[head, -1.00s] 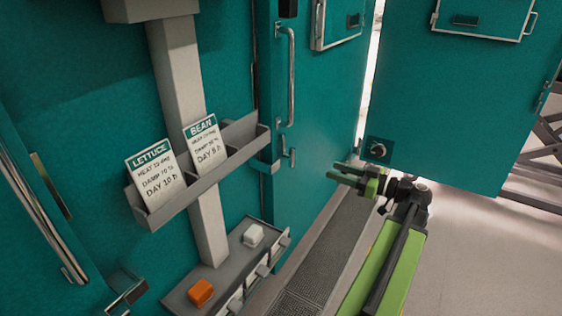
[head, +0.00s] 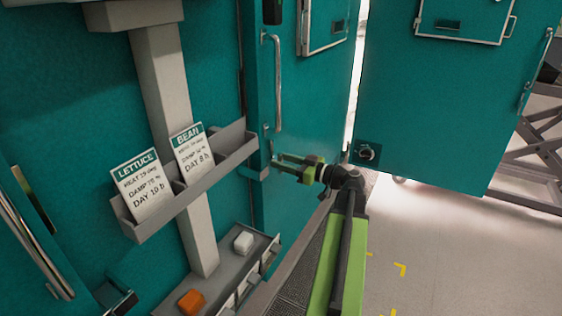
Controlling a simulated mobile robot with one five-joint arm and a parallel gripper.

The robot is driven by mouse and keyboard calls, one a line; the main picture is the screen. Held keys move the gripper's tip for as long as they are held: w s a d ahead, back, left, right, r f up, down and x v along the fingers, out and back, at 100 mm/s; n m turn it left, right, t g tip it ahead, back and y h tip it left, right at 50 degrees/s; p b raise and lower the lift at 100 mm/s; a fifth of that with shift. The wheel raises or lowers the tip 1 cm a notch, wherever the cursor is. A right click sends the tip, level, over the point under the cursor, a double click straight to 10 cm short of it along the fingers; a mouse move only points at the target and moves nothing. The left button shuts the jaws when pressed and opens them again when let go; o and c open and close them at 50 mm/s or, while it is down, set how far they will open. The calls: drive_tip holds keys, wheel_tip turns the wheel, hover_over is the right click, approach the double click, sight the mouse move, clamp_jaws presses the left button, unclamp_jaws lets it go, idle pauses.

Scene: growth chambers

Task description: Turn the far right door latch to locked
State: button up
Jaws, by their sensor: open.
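A small metal latch (head: 267,137) sits on the teal door (head: 300,120), below its long vertical handle. My gripper (head: 276,161) has green fingers that are open and point left at this latch's lower end. The fingertips overlap the lower part of the latch in the picture and partly hide it. I cannot tell whether they touch it.
A grey card rack (head: 238,140) holds a LETTUCE card (head: 142,186) and a BEAN card (head: 190,153). Below it, a grey ledge (head: 222,272) carries an orange block (head: 192,301) and a white block (head: 243,242).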

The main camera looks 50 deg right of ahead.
drive_tip(key=shift+w+a, duration=0.1)
drive_tip(key=shift+w, duration=0.4)
drive_tip(key=shift+c, duration=0.4)
clamp_jaws()
idle(0.7)
